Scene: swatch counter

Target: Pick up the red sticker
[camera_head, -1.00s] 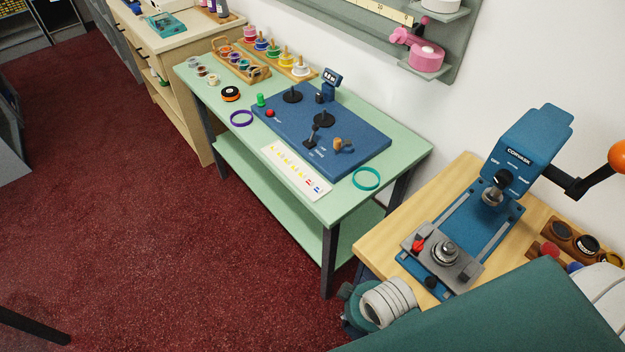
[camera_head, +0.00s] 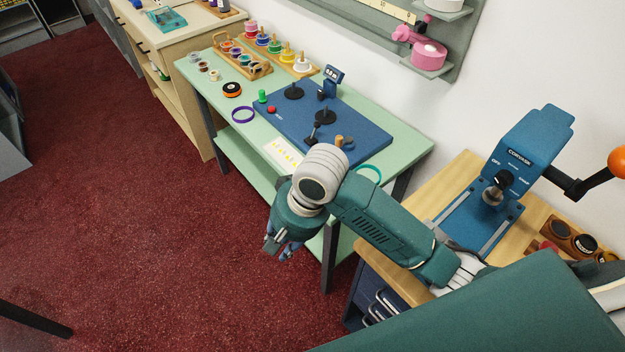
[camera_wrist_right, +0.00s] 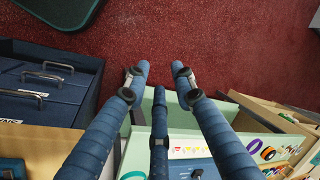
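The white sticker sheet (camera_head: 281,152) lies on the front edge of the green table. In the head view its yellow marks show, and my right arm hides its near end. My right gripper (camera_head: 279,248) hangs in front of the table edge, over the floor side. In the right wrist view its blue fingers (camera_wrist_right: 160,84) are spread apart with nothing between them. My left gripper is not in view.
The green table (camera_head: 405,150) carries a blue machine board (camera_head: 365,128), a purple ring (camera_head: 242,114), a teal ring (camera_head: 371,171) and an orange-black tape roll (camera_head: 232,89). A wooden bench (camera_head: 400,283) with a blue press (camera_head: 530,145) stands at right. Red floor (camera_head: 130,200) is clear.

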